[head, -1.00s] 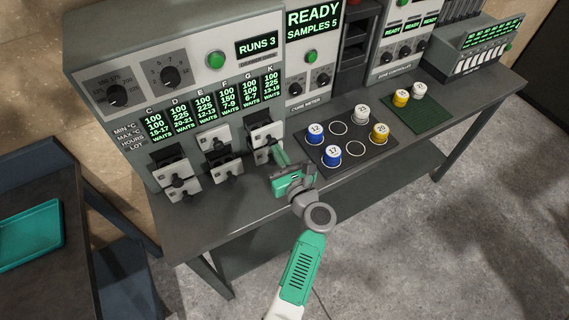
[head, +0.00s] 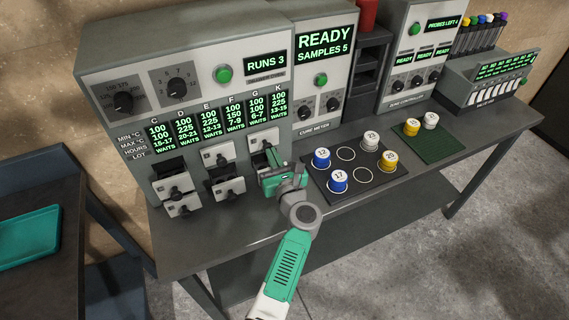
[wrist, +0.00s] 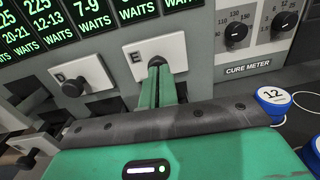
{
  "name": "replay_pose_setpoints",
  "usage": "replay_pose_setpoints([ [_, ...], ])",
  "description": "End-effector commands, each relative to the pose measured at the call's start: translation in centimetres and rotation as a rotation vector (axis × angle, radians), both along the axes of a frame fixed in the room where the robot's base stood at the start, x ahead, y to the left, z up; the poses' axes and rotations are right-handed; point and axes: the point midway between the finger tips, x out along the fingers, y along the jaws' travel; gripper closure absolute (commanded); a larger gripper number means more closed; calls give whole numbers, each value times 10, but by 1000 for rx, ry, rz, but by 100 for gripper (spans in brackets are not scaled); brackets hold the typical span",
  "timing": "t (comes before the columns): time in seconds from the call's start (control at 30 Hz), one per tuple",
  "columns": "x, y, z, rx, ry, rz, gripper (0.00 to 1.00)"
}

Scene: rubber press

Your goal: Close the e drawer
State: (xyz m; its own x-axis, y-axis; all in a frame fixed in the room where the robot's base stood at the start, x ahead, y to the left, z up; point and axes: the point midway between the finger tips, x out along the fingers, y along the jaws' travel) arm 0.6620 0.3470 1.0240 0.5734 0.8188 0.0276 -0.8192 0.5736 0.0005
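The e drawer (wrist: 180,50) has a white face marked E and a dark knob; it is beside the cure meter panel in the wrist view. In the head view it appears as the upper right drawer face (head: 262,137). My gripper (wrist: 158,72) is in front of it, its two green fingers close together with their tips at the knob. I see nothing clearly held between them. My gripper (head: 268,176) also shows in the head view, covering the area below that face. How far the drawer stands out is hard to tell.
The D drawer (wrist: 90,84) is to the left of E, and other drawers, such as the lower left one (head: 182,207), stick out. A dark sample mat (head: 325,190) with blue, white and yellow pots is to the right. The bench front is clear.

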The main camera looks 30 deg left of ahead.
Motion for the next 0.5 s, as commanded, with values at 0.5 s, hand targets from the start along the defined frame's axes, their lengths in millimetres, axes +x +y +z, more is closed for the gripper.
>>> replay_pose_setpoints([
  [0.5,-48,-72,-3,-7,4,-5,100],
])
